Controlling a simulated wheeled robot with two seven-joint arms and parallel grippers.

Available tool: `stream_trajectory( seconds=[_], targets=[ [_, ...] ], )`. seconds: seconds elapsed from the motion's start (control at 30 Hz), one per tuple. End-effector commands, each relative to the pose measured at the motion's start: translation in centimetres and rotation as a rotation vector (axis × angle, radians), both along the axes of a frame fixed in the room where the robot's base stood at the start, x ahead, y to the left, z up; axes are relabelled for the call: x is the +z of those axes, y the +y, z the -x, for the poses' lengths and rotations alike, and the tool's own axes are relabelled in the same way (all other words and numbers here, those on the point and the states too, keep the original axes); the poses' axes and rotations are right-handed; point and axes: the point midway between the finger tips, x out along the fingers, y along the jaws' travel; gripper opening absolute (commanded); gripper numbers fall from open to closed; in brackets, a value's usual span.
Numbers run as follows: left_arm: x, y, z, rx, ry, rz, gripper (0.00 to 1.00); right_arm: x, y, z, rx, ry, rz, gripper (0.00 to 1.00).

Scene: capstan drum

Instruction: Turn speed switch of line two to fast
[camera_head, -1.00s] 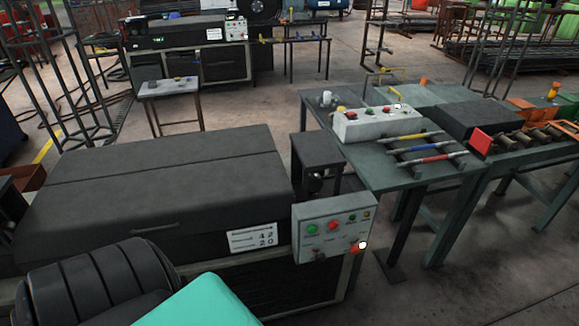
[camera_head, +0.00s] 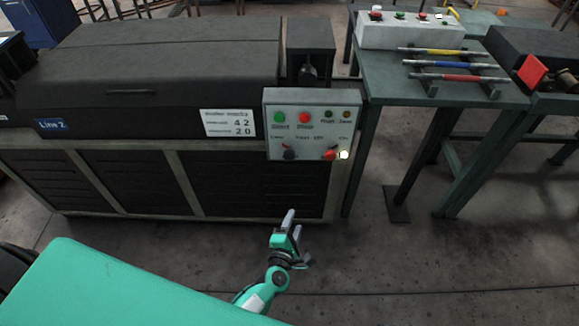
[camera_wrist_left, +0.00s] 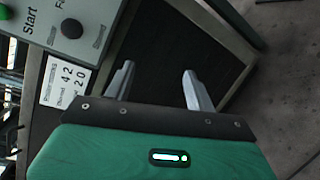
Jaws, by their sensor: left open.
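The grey control panel (camera_head: 312,97) is on the front right of the machine marked Line 2 (camera_head: 52,125). The speed switch (camera_head: 289,154) is a black knob at its lower left, between small labels; which way it points is too small to tell. It also shows in the left wrist view (camera_wrist_left: 72,28), upper left. My left gripper (camera_head: 293,228) is open and empty, below the panel and apart from it. In the left wrist view its fingers (camera_wrist_left: 156,82) are spread before the dark machine front, right of the knob. My right gripper is not in view.
The panel also has a green button (camera_head: 280,117), a red button (camera_head: 305,117) and a red knob (camera_head: 330,155) beside a bright white spot. A green table (camera_head: 385,85) with coloured bars stands right. The floor (camera_head: 400,260) in front is clear.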

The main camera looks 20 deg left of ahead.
Motion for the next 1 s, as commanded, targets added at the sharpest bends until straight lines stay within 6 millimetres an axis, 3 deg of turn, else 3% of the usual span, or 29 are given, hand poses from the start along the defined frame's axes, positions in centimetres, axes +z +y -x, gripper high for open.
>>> stream_trajectory(
  seconds=[0.1, 0.2, 0.43, 0.67, 1.0],
  targets=[
    [4.0, 0.4, -1.9, 0.126, -0.123, 0.334, 0.56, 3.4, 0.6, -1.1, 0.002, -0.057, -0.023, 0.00],
    [7.4, 1.1, -2.5, 0.208, -0.201, 0.607, 0.56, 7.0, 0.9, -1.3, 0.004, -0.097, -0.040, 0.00],
    [11.9, 2.0, -2.4, 0.306, -0.292, 1.043, 0.56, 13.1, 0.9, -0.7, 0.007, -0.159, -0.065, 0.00],
    [13.2, 2.4, -2.9, 0.327, -0.309, 1.164, 0.56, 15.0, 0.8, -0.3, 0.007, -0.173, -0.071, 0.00],
    [13.3, 3.9, -8.2, 0.327, -0.309, 1.159, 0.56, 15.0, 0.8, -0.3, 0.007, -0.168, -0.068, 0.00]
  ],
)
